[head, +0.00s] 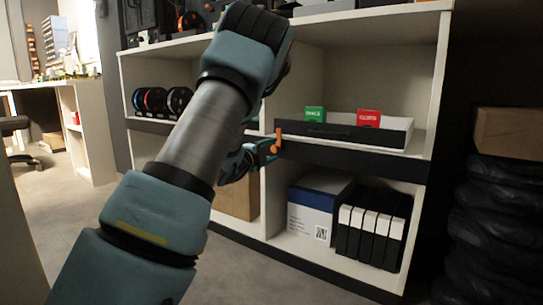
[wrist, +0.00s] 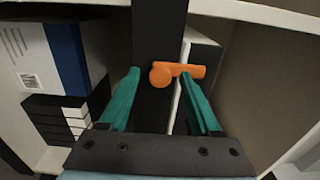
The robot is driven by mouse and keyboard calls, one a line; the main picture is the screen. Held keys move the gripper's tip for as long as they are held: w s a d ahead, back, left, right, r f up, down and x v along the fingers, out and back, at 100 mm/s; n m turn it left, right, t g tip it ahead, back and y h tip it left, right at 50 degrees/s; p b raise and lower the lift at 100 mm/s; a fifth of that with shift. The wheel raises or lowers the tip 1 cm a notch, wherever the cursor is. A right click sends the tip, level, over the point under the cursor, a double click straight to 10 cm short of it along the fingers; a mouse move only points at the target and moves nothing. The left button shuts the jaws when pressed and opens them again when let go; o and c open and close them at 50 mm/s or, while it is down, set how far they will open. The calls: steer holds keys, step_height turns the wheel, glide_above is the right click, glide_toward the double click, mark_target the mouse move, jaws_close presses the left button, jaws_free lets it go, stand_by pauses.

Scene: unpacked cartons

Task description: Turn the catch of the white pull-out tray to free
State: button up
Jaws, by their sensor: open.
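The orange catch (head: 279,136) is at the tray's left end. In the wrist view the catch (wrist: 162,75) has a round knob and a bar pointing right. My gripper (wrist: 159,75) is open, its teal fingers on either side of the knob. The bar reaches across the right fingertip; I cannot tell whether they touch. In the head view my arm partly hides the gripper.
A green box (head: 315,114) and a red box (head: 368,118) stand on the tray. Below are a blue-and-white carton (head: 312,212) and several black-and-white binders (head: 370,230).

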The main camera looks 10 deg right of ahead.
steer(key=shift+w+d, duration=0.1)
steer(key=shift+d, duration=0.1)
jaws_close()
stand_by(0.5)
